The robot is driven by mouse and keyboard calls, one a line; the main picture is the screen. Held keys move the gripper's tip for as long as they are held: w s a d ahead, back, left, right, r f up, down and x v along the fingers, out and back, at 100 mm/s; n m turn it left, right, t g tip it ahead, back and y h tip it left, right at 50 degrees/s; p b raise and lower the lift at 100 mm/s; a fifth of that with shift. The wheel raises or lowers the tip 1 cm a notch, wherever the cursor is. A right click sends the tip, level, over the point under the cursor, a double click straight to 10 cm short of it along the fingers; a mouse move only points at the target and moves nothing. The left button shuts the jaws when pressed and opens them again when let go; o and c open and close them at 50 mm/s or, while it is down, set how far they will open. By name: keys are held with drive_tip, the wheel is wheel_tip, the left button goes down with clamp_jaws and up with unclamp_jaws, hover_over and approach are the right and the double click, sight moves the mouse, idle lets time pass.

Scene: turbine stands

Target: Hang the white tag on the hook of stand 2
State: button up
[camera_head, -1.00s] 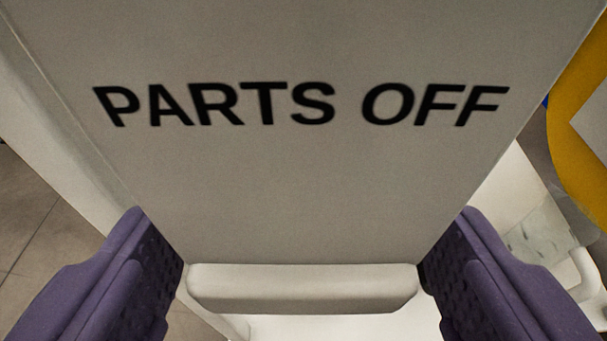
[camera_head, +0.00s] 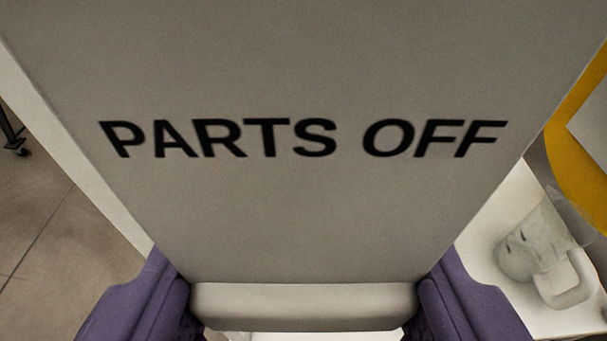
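The white tag (camera_head: 300,215), with black "PARTS OFF" lettering, fills most of the view. Its face is towards the camera and it widens towards the top of the picture. A pale bar (camera_head: 303,303) runs along its lower end. My gripper (camera_head: 304,312) has one purple finger at each end of this bar, and both fingers appear pressed against it. The fingertips are partly hidden by the tag and bar. The hook and stand 2 cannot be made out; the tag covers the middle of the view.
At the right, a pale mug-like object (camera_head: 540,255) with a handle rests on a white surface (camera_head: 490,215). Behind it is a yellow rounded shape (camera_head: 565,150) with a light panel. At the left are floor tiles (camera_head: 45,225) and a dark caster (camera_head: 20,150).

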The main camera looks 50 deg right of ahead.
drive_tip(key=shift+a, duration=0.1)
drive_tip(key=shift+s+a, duration=0.85)
drive_tip(key=shift+a, duration=0.05)
